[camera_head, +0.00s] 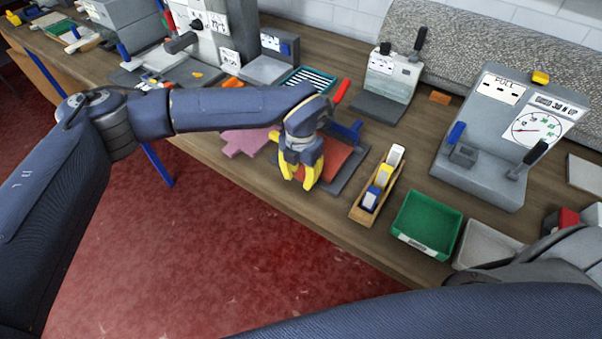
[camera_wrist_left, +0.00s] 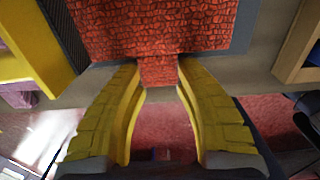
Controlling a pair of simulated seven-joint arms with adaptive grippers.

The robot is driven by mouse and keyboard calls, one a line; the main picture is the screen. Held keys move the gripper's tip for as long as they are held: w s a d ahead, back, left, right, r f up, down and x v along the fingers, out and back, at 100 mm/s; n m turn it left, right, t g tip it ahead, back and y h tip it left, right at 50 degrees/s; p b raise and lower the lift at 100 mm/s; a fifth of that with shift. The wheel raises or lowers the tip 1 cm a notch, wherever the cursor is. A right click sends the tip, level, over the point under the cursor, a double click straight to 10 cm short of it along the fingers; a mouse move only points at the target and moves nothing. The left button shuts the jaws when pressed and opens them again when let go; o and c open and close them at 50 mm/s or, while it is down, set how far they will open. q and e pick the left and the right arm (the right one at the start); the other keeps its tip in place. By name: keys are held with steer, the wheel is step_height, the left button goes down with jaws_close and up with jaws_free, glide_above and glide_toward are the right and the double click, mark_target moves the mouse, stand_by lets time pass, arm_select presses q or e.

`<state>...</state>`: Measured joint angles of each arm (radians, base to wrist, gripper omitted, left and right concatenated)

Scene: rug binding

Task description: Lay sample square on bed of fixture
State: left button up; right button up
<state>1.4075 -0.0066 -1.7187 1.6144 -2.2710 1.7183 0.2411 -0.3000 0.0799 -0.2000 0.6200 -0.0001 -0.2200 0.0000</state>
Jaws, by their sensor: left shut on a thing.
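The sample square is a red, rough-textured piece (camera_head: 338,160) with a small tab on its near edge. My left gripper (camera_head: 300,178) has its yellow fingers shut on that tab, as the left wrist view shows at the fingertips (camera_wrist_left: 158,72). The square (camera_wrist_left: 150,28) lies flat over the grey bed of the fixture (camera_head: 351,178), with bed edges showing on both sides. Whether it touches the bed all over I cannot tell. A blue lever (camera_head: 347,130) and a red handle (camera_head: 341,91) stand at the fixture's back. My right gripper is out of view.
A pink piece (camera_head: 247,142) lies left of the fixture. A narrow wooden box (camera_head: 364,215) with coloured blocks stands close to its right, then a green tray (camera_head: 427,222) and a grey gauge machine (camera_head: 480,180). The table's front edge is close.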

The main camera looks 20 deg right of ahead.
arm_select(q)
steer(key=shift+f, duration=0.1)
steer(key=o, duration=1.3)
steer(key=shift+c, duration=0.2)
